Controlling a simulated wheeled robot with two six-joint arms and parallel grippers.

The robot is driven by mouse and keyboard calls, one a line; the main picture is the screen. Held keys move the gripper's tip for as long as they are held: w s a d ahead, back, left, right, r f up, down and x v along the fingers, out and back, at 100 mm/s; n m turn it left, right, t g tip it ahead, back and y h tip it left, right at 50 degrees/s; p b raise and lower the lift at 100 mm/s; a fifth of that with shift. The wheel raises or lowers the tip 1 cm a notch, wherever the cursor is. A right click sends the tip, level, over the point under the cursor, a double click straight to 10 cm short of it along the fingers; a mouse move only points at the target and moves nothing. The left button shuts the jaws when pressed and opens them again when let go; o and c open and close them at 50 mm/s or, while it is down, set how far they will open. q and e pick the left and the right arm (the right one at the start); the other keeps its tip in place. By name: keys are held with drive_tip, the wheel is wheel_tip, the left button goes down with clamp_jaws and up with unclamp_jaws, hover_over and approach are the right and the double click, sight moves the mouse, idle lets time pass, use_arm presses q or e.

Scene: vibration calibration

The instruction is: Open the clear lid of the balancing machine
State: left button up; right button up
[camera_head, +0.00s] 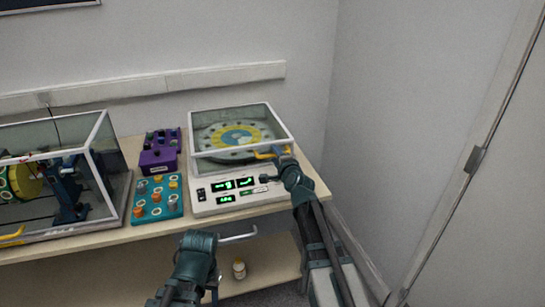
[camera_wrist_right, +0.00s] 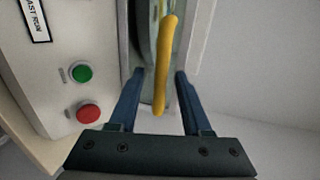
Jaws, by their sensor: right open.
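The balancing machine (camera_head: 240,197) stands at the right end of the bench, with a white control front and a round dial plate inside. Its clear lid (camera_head: 270,117) is down over the plate. A yellow handle (camera_head: 270,153) is on the lid's front edge; it also shows in the right wrist view (camera_wrist_right: 164,70). My right gripper (camera_wrist_right: 158,74) is open, with one finger on each side of the handle's near end in that view; contact is not visible. My left arm shows at the bottom of the head view, but its gripper cannot be made out.
A teal board with several knobs (camera_head: 158,199) and a purple box (camera_head: 158,160) sit left of the machine. A clear-walled case (camera_head: 112,160) holds another device farther left. Green (camera_wrist_right: 80,72) and red (camera_wrist_right: 89,114) buttons are on the machine's front.

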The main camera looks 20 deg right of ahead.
drive_tip(key=shift+w+f, duration=0.1)
drive_tip(key=shift+w, duration=0.3)
clamp_jaws()
drive_tip(key=shift+s, duration=0.1)
idle(1.1)
